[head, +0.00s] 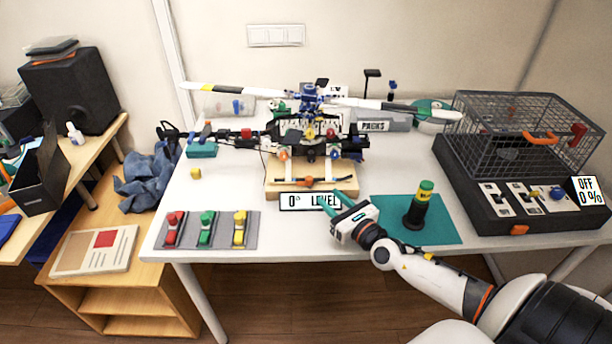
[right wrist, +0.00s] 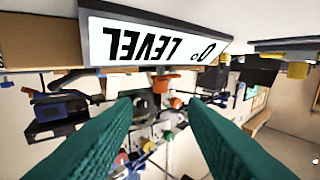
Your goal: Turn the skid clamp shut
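The model helicopter (head: 308,130) stands on a wooden stand (head: 270,188) in the middle of the table. A dark bar with orange parts, which looks like the skid clamp (head: 308,181), lies across the stand's front, above the white "0° LEVEL" sign (head: 300,202). My right gripper (head: 335,201), with teal fingers, is just right of the sign and near the clamp's right end. In the right wrist view its two fingers (right wrist: 158,100) are apart with nothing held between them. An orange part (right wrist: 160,84) shows beyond the tips, below the upside-down sign (right wrist: 150,45). My left gripper is not in view.
A green mat (head: 445,232) with a dark, green-topped bottle (head: 418,205) lies right of my right gripper. A grey panel with red, green and yellow clips (head: 207,230) is at front left. A wire cage (head: 520,135) on a black control base (head: 480,225) fills the right side.

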